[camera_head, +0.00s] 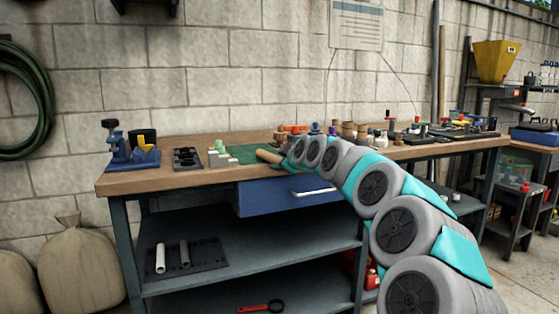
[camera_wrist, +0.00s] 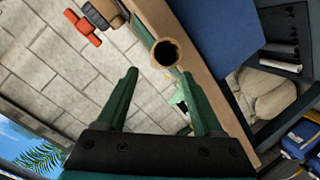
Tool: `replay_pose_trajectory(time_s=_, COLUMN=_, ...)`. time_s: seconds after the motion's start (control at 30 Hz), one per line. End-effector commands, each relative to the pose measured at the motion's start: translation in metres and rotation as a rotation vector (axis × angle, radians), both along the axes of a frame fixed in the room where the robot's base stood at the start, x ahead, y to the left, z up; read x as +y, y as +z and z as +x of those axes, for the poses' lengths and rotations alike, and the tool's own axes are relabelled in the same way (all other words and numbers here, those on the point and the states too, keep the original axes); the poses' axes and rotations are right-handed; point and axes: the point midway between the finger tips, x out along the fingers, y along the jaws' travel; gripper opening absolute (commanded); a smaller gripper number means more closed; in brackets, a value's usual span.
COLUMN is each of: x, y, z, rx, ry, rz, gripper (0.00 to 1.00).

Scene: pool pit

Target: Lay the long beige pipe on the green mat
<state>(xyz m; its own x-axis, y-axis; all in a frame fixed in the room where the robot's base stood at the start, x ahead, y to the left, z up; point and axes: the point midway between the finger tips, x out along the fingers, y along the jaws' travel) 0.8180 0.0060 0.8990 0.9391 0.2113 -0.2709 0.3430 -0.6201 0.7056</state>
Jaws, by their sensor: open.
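A beige pipe (camera_head: 268,156) shows over the green mat (camera_head: 243,172) on the workbench, left of my arm's end. I cannot tell whether it touches the mat. In the wrist view, the round, hollow end of the beige pipe (camera_wrist: 165,54) faces the camera, just beyond my fingertips. My gripper (camera_wrist: 160,73) is open, its two dark green fingers apart with nothing held between them. In the head view my own arm links hide the gripper and part of the mat.
The wooden bench (camera_head: 168,179) carries a blue vise (camera_head: 128,150), a dark block with holes (camera_head: 187,158), and small light blocks (camera_head: 220,155) left of the mat. Several bottles and jars crowd behind my arm. A blue drawer (camera_head: 270,197) hangs below the bench top.

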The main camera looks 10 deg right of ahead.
Motion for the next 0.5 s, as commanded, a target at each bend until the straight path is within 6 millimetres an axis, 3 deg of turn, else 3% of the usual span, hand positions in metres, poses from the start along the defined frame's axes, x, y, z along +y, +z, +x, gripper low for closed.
replay_pose_trajectory(time_s=0.5, x=-0.017, y=0.021, z=-0.076, rx=-0.002, ry=0.000, rz=-0.003, gripper=0.69)
